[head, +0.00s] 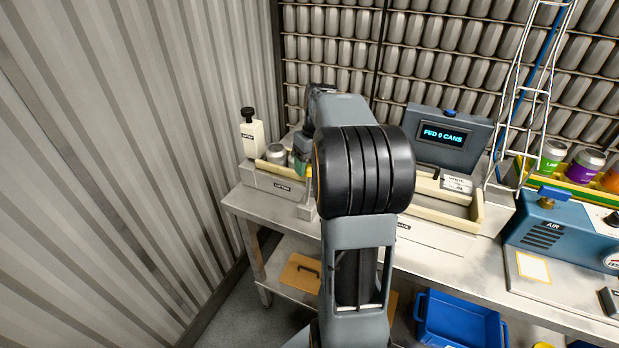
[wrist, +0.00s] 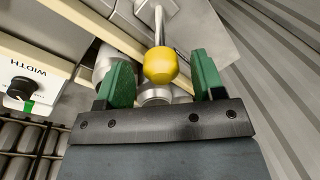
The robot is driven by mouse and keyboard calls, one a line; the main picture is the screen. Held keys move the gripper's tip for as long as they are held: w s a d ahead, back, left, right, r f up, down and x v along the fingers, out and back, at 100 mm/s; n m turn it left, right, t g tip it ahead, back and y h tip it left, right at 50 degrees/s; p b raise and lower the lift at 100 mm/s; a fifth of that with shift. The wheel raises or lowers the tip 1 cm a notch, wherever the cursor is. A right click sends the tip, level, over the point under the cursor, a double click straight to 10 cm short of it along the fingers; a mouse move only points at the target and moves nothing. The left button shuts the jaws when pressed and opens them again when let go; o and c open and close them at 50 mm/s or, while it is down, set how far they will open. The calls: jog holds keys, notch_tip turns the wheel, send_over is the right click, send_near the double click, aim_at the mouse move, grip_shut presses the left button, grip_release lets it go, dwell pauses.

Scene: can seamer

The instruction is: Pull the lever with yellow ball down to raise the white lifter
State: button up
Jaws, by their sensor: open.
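The yellow ball (wrist: 160,66) sits on the end of a thin metal lever rod (wrist: 158,25) in the wrist view. My gripper (wrist: 160,61) is open, with its two green fingers on either side of the ball and a visible gap to each. The fingers look apart from the ball, and their depth relative to it is hard to judge. In the head view my arm hides most of the lever area, and part of my green gripper (head: 302,160) shows. A pale housing labelled LIFTER (head: 278,186) stands at the left end of the bench. I cannot tell the lifter's height.
A display reading FED 0 CANS (head: 442,135) is further right. A corrugated wall (head: 130,150) stands to the left. A WIDTH knob (wrist: 20,88) shows in the wrist view.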

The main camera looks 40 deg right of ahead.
aim_at(309, 189)
jog(key=shift+a+f, duration=0.15)
jog(key=shift+f, duration=0.85)
jog(key=shift+a+f, duration=0.15)
jog(key=shift+f, duration=0.8)
jog(key=shift+c, duration=0.3)
grip_shut()
